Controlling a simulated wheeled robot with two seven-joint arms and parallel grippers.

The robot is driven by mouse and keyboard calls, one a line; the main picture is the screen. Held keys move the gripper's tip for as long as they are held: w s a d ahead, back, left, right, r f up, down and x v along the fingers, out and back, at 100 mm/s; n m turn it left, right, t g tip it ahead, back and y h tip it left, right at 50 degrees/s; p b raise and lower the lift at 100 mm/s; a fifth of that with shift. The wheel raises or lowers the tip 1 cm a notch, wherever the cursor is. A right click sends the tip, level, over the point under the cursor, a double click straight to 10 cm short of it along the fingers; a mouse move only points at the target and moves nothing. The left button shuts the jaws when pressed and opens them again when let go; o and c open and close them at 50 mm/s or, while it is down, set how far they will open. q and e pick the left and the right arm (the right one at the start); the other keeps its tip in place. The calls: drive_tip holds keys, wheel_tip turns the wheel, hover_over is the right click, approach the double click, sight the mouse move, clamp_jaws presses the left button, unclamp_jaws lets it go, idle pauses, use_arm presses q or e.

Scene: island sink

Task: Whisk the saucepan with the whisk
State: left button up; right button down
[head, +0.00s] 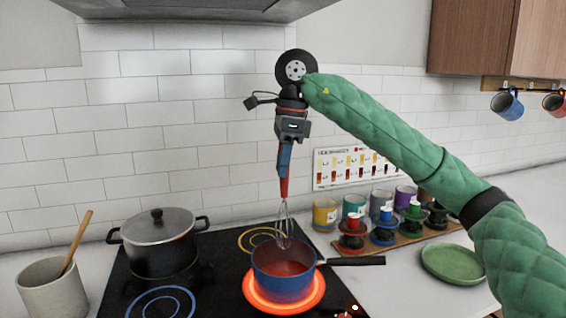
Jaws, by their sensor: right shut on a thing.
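A blue saucepan (284,281) with red contents and a dark handle (355,261) pointing right stands on a glowing orange burner at the front right of the cooktop. My right gripper (285,160) points down above it and is shut on the whisk (284,215). The whisk hangs upright, with its wire loops at the saucepan's back rim. I cannot tell whether the wires touch the red contents. My left gripper is not in view.
A lidded dark pot (158,246) stands at the back left of the cooktop. A crock (52,292) with a wooden utensil is at the far left. Several colourful jars (352,234) on a wooden board and a green plate (456,264) are to the right. A range hood hangs above.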

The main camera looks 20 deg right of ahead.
drive_tip(key=shift+r+p, duration=1.65)
drive_tip(key=shift+r, duration=0.9)
